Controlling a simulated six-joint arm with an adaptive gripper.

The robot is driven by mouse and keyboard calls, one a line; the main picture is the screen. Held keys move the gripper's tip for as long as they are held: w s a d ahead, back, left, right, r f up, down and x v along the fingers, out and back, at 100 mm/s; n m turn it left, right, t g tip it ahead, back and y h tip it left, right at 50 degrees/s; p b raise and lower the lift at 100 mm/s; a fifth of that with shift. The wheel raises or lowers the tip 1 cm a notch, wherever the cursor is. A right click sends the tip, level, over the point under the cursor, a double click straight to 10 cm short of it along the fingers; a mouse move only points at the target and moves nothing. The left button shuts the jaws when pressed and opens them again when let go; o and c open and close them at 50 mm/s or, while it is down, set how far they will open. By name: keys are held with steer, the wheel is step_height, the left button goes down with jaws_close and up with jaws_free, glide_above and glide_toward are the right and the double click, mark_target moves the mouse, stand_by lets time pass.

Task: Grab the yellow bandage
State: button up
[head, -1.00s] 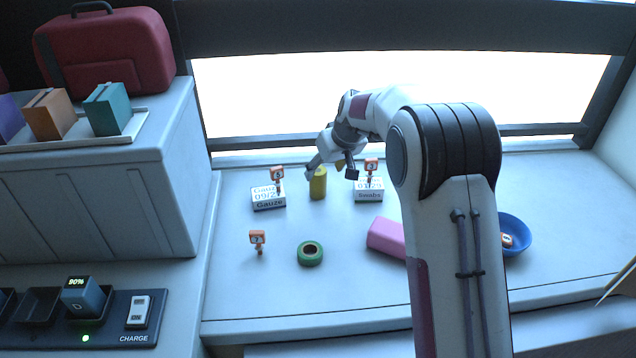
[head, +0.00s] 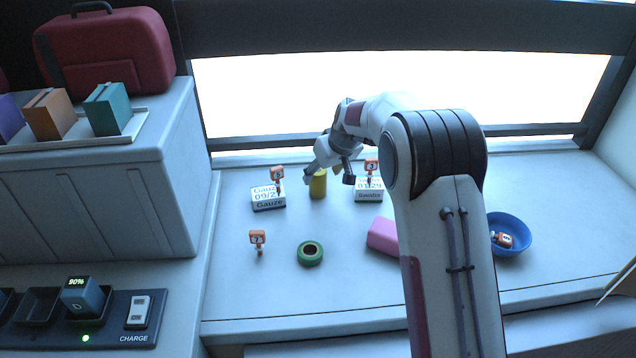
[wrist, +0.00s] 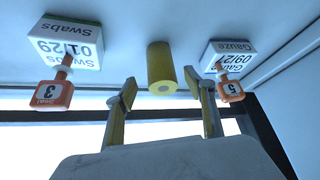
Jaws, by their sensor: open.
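The yellow bandage (head: 318,186) is a roll standing upright near the back of the table, between the Gauze box and the Swabs box. In the wrist view the yellow bandage (wrist: 161,68) lies between and beyond the fingertips. My gripper (head: 328,181) is open and empty, close to the bandage and partly in front of its top in the head view. In the wrist view my gripper (wrist: 160,88) has its two fingers apart, one on each side of the roll. I cannot tell whether either finger touches it.
The Gauze box (head: 268,199) with tag 5 (head: 277,174) and the Swabs box (head: 368,194) with tag 3 (head: 371,166) flank the bandage.

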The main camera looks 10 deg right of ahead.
mark_target(318, 180)
stand_by(0.3)
steer(key=shift+x, duration=2.6)
steer(key=shift+a, duration=0.1)
steer(key=c, duration=1.2)
